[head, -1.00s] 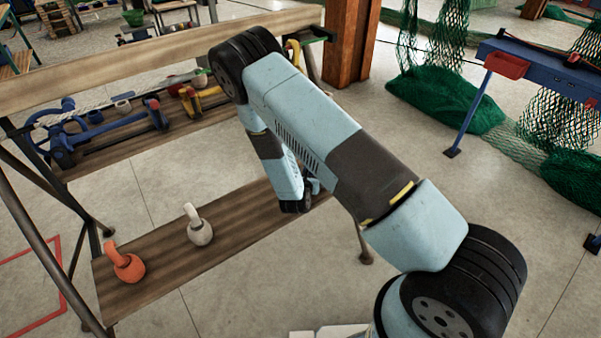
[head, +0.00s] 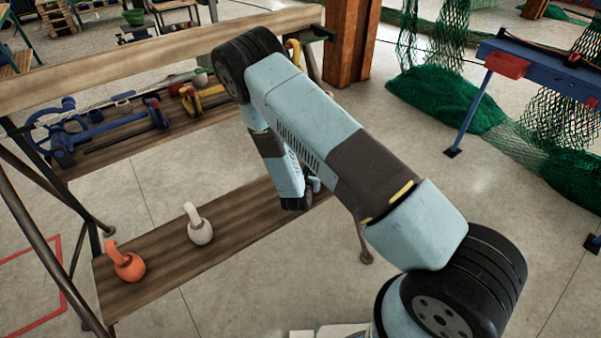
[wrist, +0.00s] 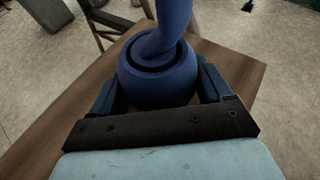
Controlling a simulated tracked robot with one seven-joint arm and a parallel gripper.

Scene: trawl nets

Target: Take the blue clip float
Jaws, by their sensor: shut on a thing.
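The blue clip float (wrist: 158,75) fills the middle of the wrist view, with a round body and a stem rising out of the top of the picture. My gripper (wrist: 157,85) has one dark blue finger on each side of its body and is shut on it. The float is over the wooden shelf; whether it touches the board cannot be told. In the head view my arm hides the float and most of the gripper at the right end of the low shelf (head: 240,222).
An orange clip float (head: 127,263) and a white one (head: 198,226) stand on the low shelf, left of my arm. A wooden beam (head: 120,75) and a shelf with blue and yellow tools lie above and behind. Green nets (head: 445,100) hang at right.

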